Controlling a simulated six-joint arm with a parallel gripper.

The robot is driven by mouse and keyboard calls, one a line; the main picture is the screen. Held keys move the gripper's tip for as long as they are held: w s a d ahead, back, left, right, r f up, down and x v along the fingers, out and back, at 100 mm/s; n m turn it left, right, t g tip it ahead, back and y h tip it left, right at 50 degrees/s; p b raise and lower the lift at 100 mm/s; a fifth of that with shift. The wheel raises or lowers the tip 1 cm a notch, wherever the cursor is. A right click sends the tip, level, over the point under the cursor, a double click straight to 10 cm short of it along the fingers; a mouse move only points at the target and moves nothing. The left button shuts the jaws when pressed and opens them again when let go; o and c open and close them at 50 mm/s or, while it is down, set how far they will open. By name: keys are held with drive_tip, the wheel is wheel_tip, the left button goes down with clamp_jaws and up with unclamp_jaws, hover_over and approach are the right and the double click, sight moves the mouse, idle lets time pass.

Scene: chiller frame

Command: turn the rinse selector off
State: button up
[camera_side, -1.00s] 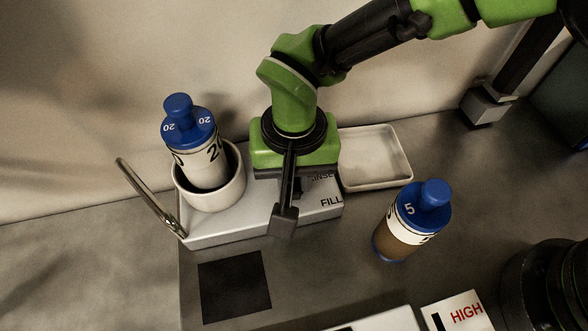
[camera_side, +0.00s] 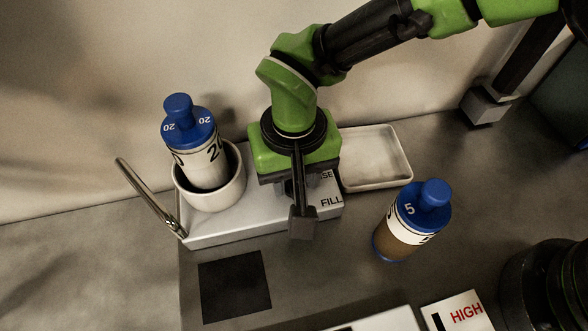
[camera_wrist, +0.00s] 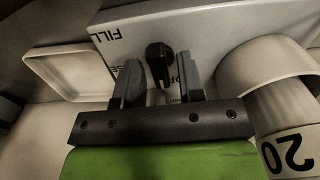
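The rinse selector is a black knob (camera_wrist: 157,60) on the pale fixture panel (camera_side: 222,230), seen in the wrist view. Its pointer direction is hard to tell. My gripper (camera_wrist: 160,72) is open, with one finger on each side of the knob and visible gaps between. The panel lettering reads FILL at one end; the other labels are partly hidden by my fingers.
A white cup (camera_side: 225,195) holding a blue-capped bottle (camera_side: 208,165) marked 20 stands left of my gripper. A metal spout (camera_side: 150,200) is further left. A white tray (camera_side: 375,183) lies behind right, and a bottle (camera_side: 402,240) marked 5 stands front right. A black square (camera_side: 234,287) lies in front.

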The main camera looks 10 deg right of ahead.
drive_tip(key=shift+o, duration=0.2)
wheel_tip(320, 180, up, 10)
idle(0.5)
drive_tip(key=shift+d, duration=0.1)
idle(0.3)
